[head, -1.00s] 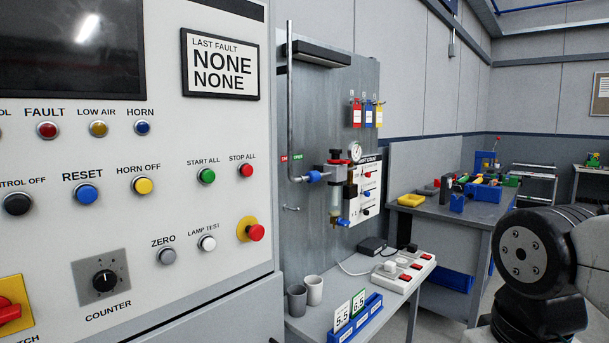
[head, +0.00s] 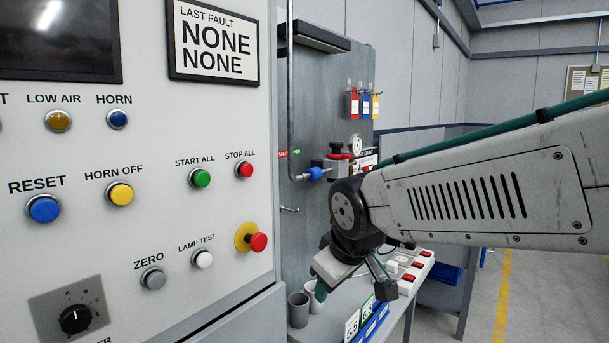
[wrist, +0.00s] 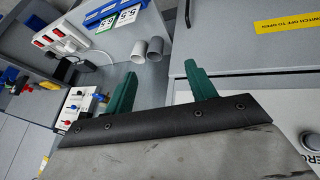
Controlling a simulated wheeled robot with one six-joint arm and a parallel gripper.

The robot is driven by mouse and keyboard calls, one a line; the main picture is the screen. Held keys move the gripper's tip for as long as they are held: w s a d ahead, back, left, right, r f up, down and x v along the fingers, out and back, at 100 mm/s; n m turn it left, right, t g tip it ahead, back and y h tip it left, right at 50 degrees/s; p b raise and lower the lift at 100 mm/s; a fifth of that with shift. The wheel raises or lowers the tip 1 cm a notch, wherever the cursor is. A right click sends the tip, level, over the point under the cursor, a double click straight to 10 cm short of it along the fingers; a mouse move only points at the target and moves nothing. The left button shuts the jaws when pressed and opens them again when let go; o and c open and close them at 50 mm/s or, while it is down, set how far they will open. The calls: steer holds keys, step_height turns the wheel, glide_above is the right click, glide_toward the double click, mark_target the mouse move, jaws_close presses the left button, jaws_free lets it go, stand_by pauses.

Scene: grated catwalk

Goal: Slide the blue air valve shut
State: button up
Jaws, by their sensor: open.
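The blue air valve (head: 316,173) sits on the thin pipe fitting on the grey back panel, left of the regulator (head: 340,160). My arm hides the lower part of the regulator.
The control cabinet (head: 140,235) with its buttons fills the left. A hook (head: 290,210) sticks out below the valve.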

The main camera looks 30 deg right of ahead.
steer(key=w+d+r+n+t+h, duration=0.1)
steer(key=w+d+r+n+t, duration=0.25)
steer(key=w, duration=0.45)
steer(key=w+d+r+n+t+h, duration=0.1)
steer(key=w+d+r+n+t, duration=0.15)
steer(key=w+d, duration=0.35)
steer(key=n+t+y, duration=0.2)
steer(key=n+t, duration=0.4)
glide_toward(318, 176)
steer(key=w+f, duration=0.2)
steer(key=w, duration=0.2)
steer(key=shift+w+d+r+n+t+y, duration=0.1)
steer(key=shift+d+r+n+t+y, duration=0.15)
steer(key=shift+n+t, duration=0.25)
steer(key=shift+d+r+n+t+y, duration=0.15)
steer(key=shift+n+t+y, duration=0.15)
steer(key=shift+n, duration=0.3)
steer(key=shift+w+r, duration=0.15)
steer(key=shift+w, duration=0.1)
steer(key=w, duration=0.4)
steer(key=w+r, duration=0.1)
steer(key=w, duration=0.2)
steer(key=shift+w+d, duration=0.1)
steer(key=shift+d, duration=0.05)
